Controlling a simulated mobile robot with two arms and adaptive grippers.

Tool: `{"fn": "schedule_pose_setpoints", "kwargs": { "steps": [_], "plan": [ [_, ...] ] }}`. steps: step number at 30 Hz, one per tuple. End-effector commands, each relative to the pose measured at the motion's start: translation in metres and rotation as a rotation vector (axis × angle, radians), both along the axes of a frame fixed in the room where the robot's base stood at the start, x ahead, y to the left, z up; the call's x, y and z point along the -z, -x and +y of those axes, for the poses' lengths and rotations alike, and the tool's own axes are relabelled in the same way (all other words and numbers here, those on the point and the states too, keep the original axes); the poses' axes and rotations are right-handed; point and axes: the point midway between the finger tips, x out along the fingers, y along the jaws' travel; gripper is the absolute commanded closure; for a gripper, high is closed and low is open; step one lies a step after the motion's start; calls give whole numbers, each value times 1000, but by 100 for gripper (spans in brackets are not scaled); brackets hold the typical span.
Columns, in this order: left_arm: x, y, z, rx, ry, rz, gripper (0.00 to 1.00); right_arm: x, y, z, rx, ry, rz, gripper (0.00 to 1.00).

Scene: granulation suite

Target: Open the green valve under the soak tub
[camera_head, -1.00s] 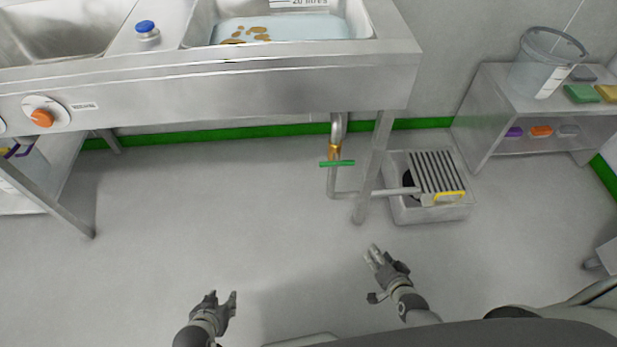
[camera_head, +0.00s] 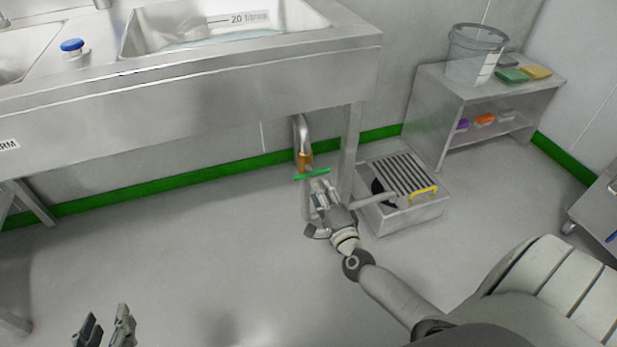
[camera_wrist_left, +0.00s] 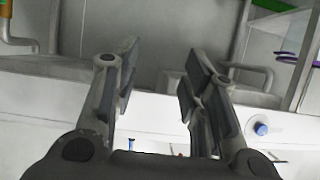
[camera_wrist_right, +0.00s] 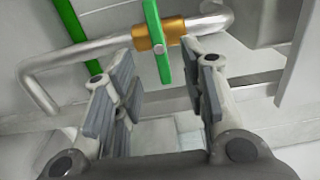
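The green valve handle (camera_head: 311,175) is a flat bar on a brass body (camera_head: 304,160) in the steel drain pipe (camera_head: 301,132) under the soak tub (camera_head: 225,38). In the right wrist view the green handle (camera_wrist_right: 156,45) lies across the brass body (camera_wrist_right: 158,34), just beyond my fingertips. My right gripper (camera_head: 321,190) is just below the handle in the head view; in its wrist view (camera_wrist_right: 160,85) the fingers are apart with nothing between them. My left gripper (camera_head: 104,325) is low at the left, away from the valve. In its wrist view (camera_wrist_left: 155,75) its fingers are apart and empty.
A floor drain box (camera_head: 420,212) with a slatted grate and yellow handle stands right of the tub leg (camera_head: 350,145). A shelf (camera_head: 470,90) with a clear bucket (camera_head: 474,55) stands farther right. The floor at left is open.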

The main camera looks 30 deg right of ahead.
Motion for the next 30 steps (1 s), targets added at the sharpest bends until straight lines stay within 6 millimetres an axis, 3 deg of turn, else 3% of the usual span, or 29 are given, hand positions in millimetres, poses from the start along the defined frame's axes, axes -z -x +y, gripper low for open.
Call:
{"fn": "schedule_pose_setpoints", "kwargs": {
  "steps": [6,12,18,26,30],
  "plan": [
    [-30,-16,-9,12,44,-180,60,1,-42,-10,0,1,-2,61],
    [-55,-22,-14,21,77,-313,60,2,-65,-15,-1,2,1,61],
    [-67,-24,-16,25,92,-374,60,1,-75,-18,-1,1,2,61],
    [-69,-24,-16,25,94,-381,60,1,-76,-18,-1,1,2,61],
    [-69,-24,-16,25,93,-380,60,1,-76,-18,-1,2,3,75]
  ]
}}
